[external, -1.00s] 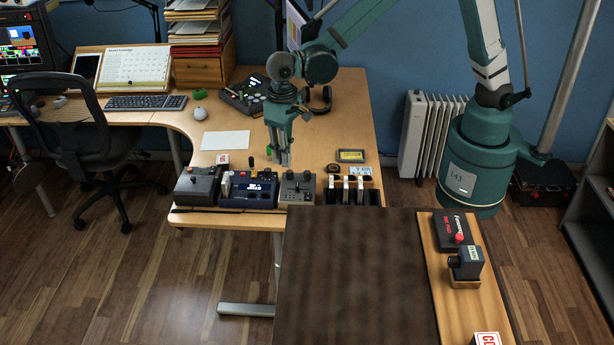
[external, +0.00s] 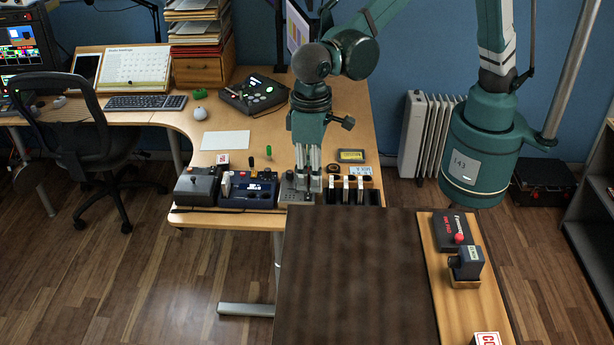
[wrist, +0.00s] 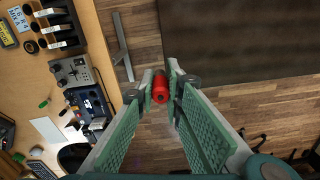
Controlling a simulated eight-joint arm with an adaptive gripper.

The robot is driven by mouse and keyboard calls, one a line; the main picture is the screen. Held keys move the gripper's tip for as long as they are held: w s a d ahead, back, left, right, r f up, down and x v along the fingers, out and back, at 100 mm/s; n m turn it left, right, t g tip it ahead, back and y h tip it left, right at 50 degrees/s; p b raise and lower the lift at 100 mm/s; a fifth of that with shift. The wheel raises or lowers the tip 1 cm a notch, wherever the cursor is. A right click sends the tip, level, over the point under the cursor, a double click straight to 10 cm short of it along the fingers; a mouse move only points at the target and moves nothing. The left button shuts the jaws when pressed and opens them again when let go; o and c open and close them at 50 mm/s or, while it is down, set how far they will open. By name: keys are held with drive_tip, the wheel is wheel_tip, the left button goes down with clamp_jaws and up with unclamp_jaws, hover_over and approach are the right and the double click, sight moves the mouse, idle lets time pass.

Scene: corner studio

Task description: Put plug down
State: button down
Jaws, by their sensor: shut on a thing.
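My gripper (external: 308,170) points down over the front edge of the desk, in front of the grey joystick box (external: 290,195) in the external view. In the wrist view my gripper (wrist: 160,84) has its two fingertips closed around a small red cylinder (wrist: 160,93), seen end-on, which looks like the plug. The plug cannot be made out in the external view, where the fingers cover it. Floor shows beneath it in the wrist view.
Along the desk's front edge stand a grey box (external: 198,186), a blue control box (external: 252,190) and a black rack with white blocks (external: 352,190). A dark brown surface (external: 355,280) lies clear at the front.

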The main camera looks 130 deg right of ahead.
wheel_tip(320, 180, up, 7)
drive_tip(key=n+p, duration=0.2)
drive_tip(key=p, duration=0.1)
hover_over(345, 237)
drive_tip(key=shift+f, duration=0.2)
drive_tip(key=shift+f, duration=0.1)
drive_tip(key=shift+f, duration=3.05)
drive_tip(key=shift+f, duration=1.85)
drive_tip(key=shift+f, duration=0.2)
drive_tip(key=c, duration=2.4)
unclamp_jaws()
drive_tip(key=shift+r, duration=0.15)
